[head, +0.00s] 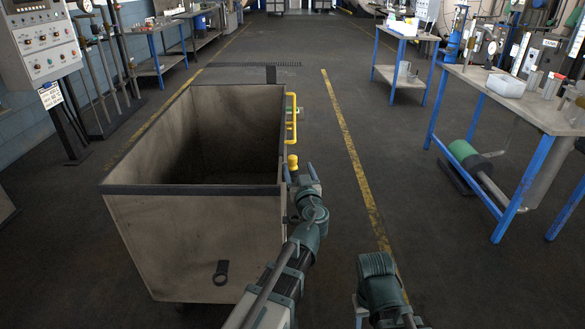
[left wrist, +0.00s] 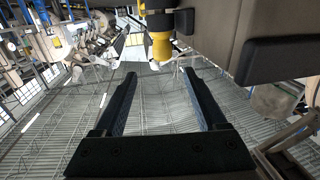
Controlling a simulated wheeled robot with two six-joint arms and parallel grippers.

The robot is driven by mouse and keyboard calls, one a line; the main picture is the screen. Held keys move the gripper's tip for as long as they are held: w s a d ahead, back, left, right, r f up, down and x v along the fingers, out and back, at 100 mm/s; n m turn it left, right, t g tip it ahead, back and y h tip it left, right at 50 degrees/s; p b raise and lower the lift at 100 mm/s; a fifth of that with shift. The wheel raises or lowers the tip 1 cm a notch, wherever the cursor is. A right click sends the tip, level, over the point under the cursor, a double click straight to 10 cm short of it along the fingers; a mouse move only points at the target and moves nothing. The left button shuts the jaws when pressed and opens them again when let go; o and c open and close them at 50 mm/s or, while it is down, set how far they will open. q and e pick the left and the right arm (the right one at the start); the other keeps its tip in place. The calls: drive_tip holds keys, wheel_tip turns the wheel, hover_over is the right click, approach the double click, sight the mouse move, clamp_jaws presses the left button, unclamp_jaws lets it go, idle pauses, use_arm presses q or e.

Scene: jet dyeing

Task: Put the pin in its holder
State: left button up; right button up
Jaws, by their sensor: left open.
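The pin appears as a yellow knob (head: 292,160) at the right side of the grey cart (head: 195,245), near its front right corner. In the left wrist view, the yellow knob (left wrist: 161,46) has a black collar and lies just past my fingertips, roughly midway between them. My left gripper (head: 298,172) is open with its fingers close to the knob; it also shows empty in the left wrist view (left wrist: 160,78). I cannot make out the holder clearly, nor whether the pin sits in it. My right gripper is not in view.
A yellow rail (head: 291,125) runs along the cart's right side. The cart is open on top and looks empty. A blue-legged workbench (head: 520,108) stands at right, a control panel (head: 40,45) at left.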

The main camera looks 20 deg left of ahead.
sight(293, 161)
use_arm(q)
drive_tip(key=shift+w+a, duration=0.2)
drive_tip(key=shift+w, duration=0.2)
drive_tip(key=x, duration=0.5)
drive_tip(key=shift+a+f+b, duration=0.25)
drive_tip(key=shift+f+b, duration=0.15)
drive_tip(key=shift+c, duration=0.3)
clamp_jaws()
